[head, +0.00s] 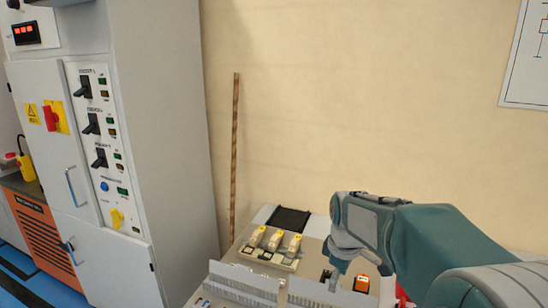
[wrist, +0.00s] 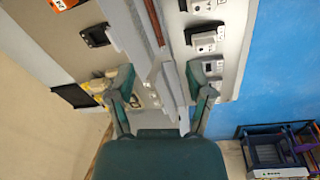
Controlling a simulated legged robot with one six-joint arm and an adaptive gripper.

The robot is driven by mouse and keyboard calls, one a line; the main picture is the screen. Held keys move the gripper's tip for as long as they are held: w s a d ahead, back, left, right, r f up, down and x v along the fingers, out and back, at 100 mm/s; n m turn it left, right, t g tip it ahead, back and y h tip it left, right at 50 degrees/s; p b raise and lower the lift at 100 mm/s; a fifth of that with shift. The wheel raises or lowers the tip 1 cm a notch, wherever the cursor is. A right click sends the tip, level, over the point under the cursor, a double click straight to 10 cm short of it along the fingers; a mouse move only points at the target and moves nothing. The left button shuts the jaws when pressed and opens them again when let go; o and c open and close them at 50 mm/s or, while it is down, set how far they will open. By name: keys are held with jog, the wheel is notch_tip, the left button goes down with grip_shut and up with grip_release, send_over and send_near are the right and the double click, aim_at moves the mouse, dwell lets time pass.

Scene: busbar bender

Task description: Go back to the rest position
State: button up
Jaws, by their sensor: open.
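My gripper (wrist: 166,82) shows in the wrist view with its two teal fingers spread apart and nothing between them. Below and beyond the fingers is the bench panel (wrist: 95,18) with switches, grey slotted ducts and terminal blocks. In the head view my teal arm reaches in from the lower right and bends down over the right part of the bench panel (head: 222,268). No busbar is seen in the gripper.
A tall grey cabinet (head: 165,120) with switches stands at the left. A thin brown rod (head: 234,150) leans on the beige wall. Yellow-topped components (head: 276,241) and an orange-marked device (head: 361,284) sit on the panel. A dark rack (wrist: 275,150) stands on blue floor.

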jog(key=s+r+m+t, duration=0.2)
jog(key=s+m, duration=0.3)
jog(key=s, duration=0.6)
jog(key=s+r+m+t, duration=0.2)
jog(key=s+m, duration=0.4)
jog(key=s, duration=0.5)
jog(key=shift+s+r+t, duration=0.25)
jog(key=shift+r+t, duration=0.05)
jog(key=shift+r, duration=0.45)
